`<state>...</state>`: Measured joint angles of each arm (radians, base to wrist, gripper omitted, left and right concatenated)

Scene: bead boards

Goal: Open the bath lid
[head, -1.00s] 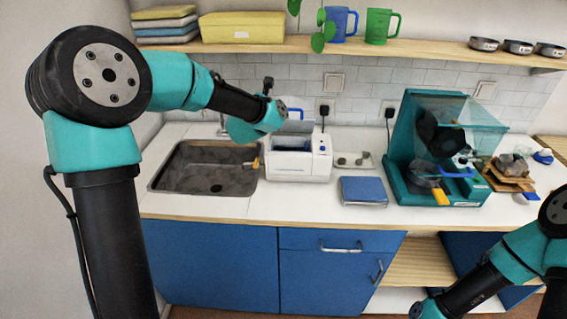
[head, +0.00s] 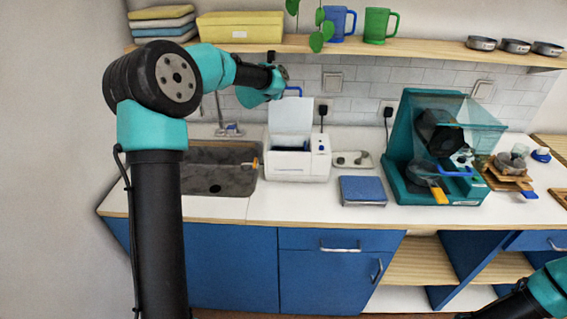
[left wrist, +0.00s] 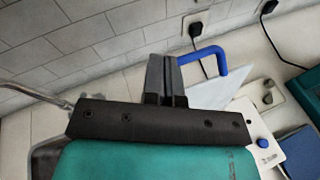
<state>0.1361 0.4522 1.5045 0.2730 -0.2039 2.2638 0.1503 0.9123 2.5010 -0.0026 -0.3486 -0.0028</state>
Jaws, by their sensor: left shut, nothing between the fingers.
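The bath is a white box (head: 298,165) with a blue button, on the counter right of the sink. Its pale lid (head: 291,117) stands up at the back, and the top of the bath is open with a dark blue inside showing. The lid's blue handle (head: 293,90) is at its top edge; it also shows in the left wrist view (left wrist: 212,56). My left gripper (head: 283,72) is shut and empty, just left of the handle; its fingers (left wrist: 165,75) partly cover the handle's near end. I cannot tell whether they touch. My right gripper is out of view.
The sink (head: 218,172) with its tap lies left of the bath. A blue scale-like box (head: 362,190) and a teal machine with a clear cover (head: 475,128) stand to the right. A wooden shelf (head: 400,46) runs above my left gripper.

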